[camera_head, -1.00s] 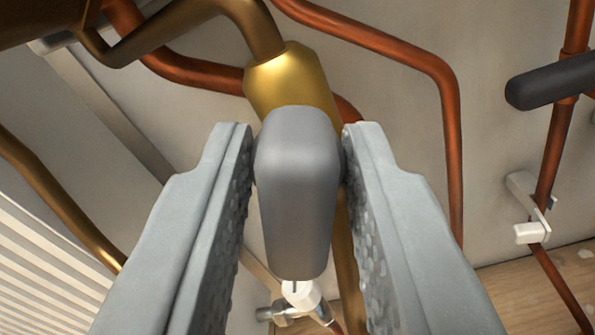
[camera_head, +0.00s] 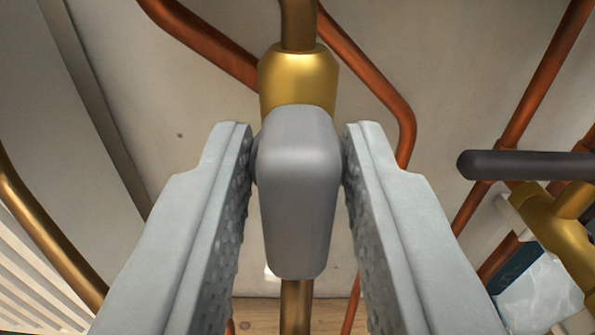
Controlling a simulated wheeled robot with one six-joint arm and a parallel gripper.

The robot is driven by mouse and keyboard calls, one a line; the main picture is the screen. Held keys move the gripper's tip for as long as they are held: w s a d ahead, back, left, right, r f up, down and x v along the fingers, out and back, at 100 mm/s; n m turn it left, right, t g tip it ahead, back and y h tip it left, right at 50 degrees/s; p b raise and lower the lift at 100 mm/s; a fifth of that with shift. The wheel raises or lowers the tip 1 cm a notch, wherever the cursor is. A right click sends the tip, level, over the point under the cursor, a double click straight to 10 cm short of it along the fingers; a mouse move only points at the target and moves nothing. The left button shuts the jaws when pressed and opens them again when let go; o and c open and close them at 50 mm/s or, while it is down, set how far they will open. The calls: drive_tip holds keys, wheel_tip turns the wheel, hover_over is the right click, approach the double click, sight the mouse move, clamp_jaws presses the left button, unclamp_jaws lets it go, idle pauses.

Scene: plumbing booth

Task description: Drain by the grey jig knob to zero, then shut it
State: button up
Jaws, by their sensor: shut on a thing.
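The grey jig knob (camera_head: 298,190) stands upright in the middle of the view, a rounded grey lever in front of a brass valve body (camera_head: 298,75). My gripper (camera_head: 298,150) is shut on the knob, with one pale, textured finger on each side of it. The brass pipe (camera_head: 296,305) runs straight up and down behind the knob. No gauge or water shows in this view, and the knob hides the lower part of the valve body.
Copper pipes (camera_head: 402,115) run across the pale wall behind. At the right is a dark grey handle (camera_head: 525,165) near another brass fitting (camera_head: 560,230). A white slatted panel (camera_head: 38,290) and a brass pipe (camera_head: 45,225) are at the lower left.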

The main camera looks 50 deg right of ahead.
drive_tip(key=shift+f, duration=0.1)
drive_tip(key=o, duration=0.8)
drive_tip(key=shift+c, duration=0.2)
drive_tip(key=shift+a, duration=0.1)
drive_tip(key=v, duration=1.7)
drive_tip(key=shift+s, duration=0.2)
drive_tip(key=shift+a, duration=0.15)
